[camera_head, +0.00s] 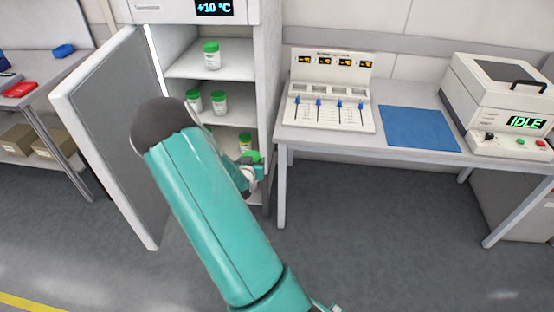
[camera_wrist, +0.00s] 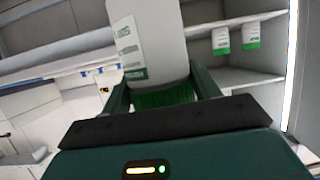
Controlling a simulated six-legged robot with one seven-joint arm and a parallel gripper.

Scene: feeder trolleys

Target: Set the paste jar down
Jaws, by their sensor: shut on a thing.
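My gripper (camera_wrist: 162,92) is shut on a white paste jar (camera_wrist: 148,40) with a green lid and a printed label. The fingers close around the lid end. In the head view my gripper (camera_head: 250,172) is at the lower front of the open cabinet, mostly behind my teal arm. Whether the jar touches a shelf cannot be told. The cabinet (camera_head: 268,60) reads +10 °C.
The cabinet door (camera_head: 110,130) stands open at left. At right, a table holds a slider panel (camera_head: 330,100), a blue mat (camera_head: 418,127) and a machine reading IDLE (camera_head: 500,95).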

